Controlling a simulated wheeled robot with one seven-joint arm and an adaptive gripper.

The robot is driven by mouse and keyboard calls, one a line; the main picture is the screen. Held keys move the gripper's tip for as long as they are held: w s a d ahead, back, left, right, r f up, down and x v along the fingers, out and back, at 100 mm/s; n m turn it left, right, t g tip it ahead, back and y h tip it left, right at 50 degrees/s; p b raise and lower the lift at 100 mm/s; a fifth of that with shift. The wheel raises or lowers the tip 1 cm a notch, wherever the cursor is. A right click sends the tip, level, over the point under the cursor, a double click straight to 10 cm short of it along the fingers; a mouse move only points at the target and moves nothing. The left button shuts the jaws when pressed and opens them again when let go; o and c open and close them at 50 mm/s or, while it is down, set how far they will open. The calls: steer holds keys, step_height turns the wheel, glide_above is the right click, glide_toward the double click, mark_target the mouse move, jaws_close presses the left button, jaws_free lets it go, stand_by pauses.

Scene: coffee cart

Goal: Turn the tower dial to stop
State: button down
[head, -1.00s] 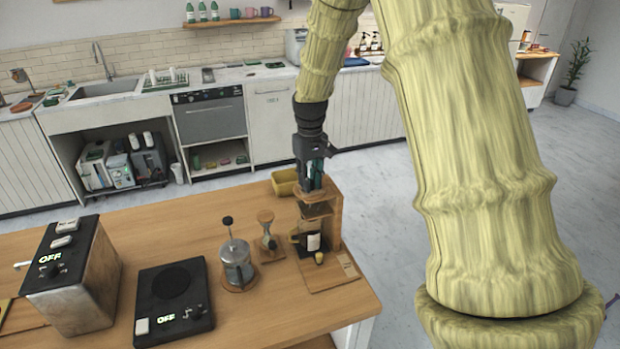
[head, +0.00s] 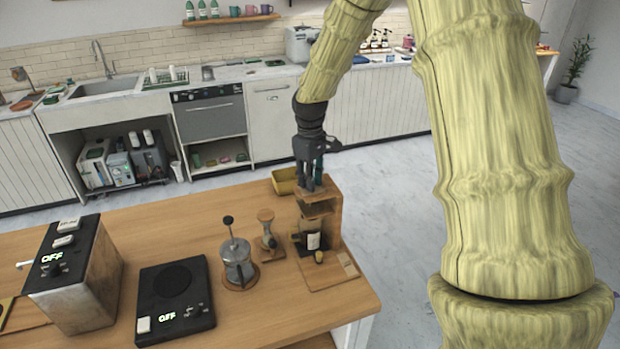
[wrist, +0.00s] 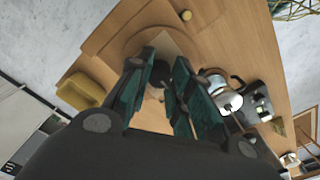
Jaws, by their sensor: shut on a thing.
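The wooden tower (head: 333,211) stands at the right end of the wooden counter, with a dark carafe (head: 312,240) under its shelves. My gripper (head: 309,185) points down at the top of the tower. In the wrist view, its green-padded fingers (wrist: 161,68) close around a small dark piece, the tower dial (wrist: 160,74), at the tower's top. The fingers hide most of the dial, and I cannot read its setting.
A yellow bin (head: 285,181) sits just behind the tower. A dripper stand (head: 267,235), a metal press (head: 238,262), a black scale-like hot plate (head: 173,295) and a metal box machine (head: 75,275) stand to the left. The plates' displays read OFF.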

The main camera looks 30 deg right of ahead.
steer(key=c, duration=1.3)
jaws_free()
steer(key=shift+o, duration=0.2)
step_height(320, 180, up, 12)
